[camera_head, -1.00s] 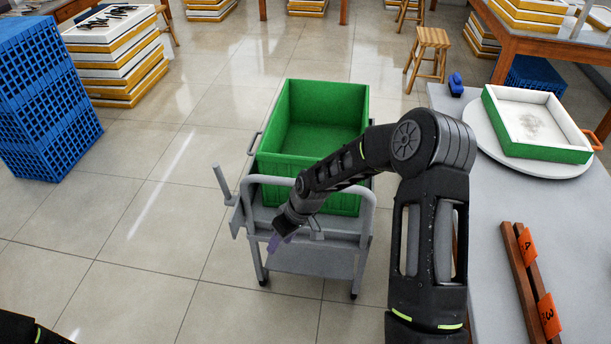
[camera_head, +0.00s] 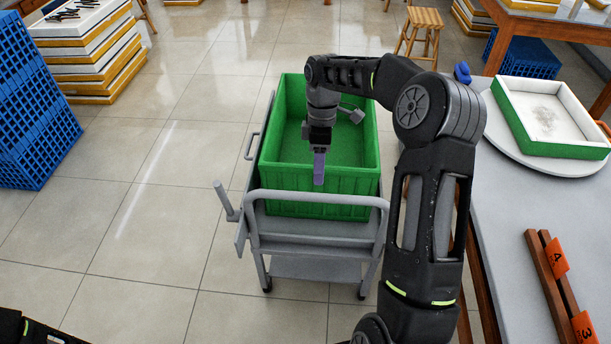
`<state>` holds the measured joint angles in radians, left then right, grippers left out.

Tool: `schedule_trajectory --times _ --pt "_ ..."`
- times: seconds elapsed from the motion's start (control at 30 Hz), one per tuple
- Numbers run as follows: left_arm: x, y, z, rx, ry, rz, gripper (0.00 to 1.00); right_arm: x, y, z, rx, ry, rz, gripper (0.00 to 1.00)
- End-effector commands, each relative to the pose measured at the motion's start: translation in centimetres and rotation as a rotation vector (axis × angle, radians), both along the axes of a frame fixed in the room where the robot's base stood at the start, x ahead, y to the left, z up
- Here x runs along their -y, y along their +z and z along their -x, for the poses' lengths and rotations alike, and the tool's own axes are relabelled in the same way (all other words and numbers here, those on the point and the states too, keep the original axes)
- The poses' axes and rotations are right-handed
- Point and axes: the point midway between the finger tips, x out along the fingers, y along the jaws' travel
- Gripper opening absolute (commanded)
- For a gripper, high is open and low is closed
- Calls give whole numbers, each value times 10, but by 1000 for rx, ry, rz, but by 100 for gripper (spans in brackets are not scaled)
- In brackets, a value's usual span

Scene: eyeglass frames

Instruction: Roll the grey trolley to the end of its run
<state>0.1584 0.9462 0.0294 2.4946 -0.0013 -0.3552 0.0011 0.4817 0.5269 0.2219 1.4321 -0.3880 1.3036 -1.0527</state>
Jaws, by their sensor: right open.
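The grey trolley (camera_head: 285,268) stands on the tiled floor in the middle of the head view, its push handle (camera_head: 312,197) on the near side. A green crate (camera_head: 352,178) sits on its deck. An upright grey lever (camera_head: 226,201) sticks up at the trolley's left near corner. My right gripper (camera_head: 319,172) points down, with purple fingertips in front of the crate's near rim in the picture and just above the handle bar. It is open and shows no contact with the handle. Only a piece of my left arm shows at the bottom left; its gripper is out of view.
A grey worktable (camera_head: 510,215) stands right of the trolley, bearing a white tray with a green side (camera_head: 545,112) on a round plate. Blue crates (camera_head: 35,115) and stacked trays (camera_head: 90,50) stand at left. A stool (camera_head: 421,35) is behind. Floor left of the trolley is clear.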

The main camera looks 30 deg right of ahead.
Motion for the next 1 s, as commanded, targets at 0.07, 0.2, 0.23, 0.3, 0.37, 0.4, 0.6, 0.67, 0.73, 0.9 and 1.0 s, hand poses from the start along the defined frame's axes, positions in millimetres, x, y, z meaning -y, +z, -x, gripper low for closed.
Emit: schedule_trajectory --times 0.07,0.2,0.23,0.3,0.37,0.4,0.6,0.67,0.73,0.9,1.0 --pt "0 0 1 -2 -1 0 41 0 0 1 -2 2 1 44" --pt "0 0 1 -2 -1 0 41 0 0 0 -1 2 0 44" --pt "0 0 1 -2 -1 0 41 0 0 0 -1 2 0 44" --pt "0 0 1 -2 -1 0 41 0 0 0 -1 1 0 44" --pt "0 0 1 -2 -1 0 41 0 -1 1 -2 1 -1 44" --pt "0 0 1 -2 -1 0 41 0 -2 1 -2 1 -1 44" --pt "0 3 1 -1 0 0 41 -2 -19 4 -4 1 -1 44" --pt "0 4 1 -2 -1 0 41 -3 -28 6 -4 1 -1 44" --pt "0 6 1 -2 -1 0 41 -5 -39 8 -7 1 -1 44" --pt "0 9 1 -2 -1 0 41 -8 -64 11 -4 2 -1 44" --pt "0 10 1 -2 -1 0 41 -9 -72 12 -3 1 0 44"
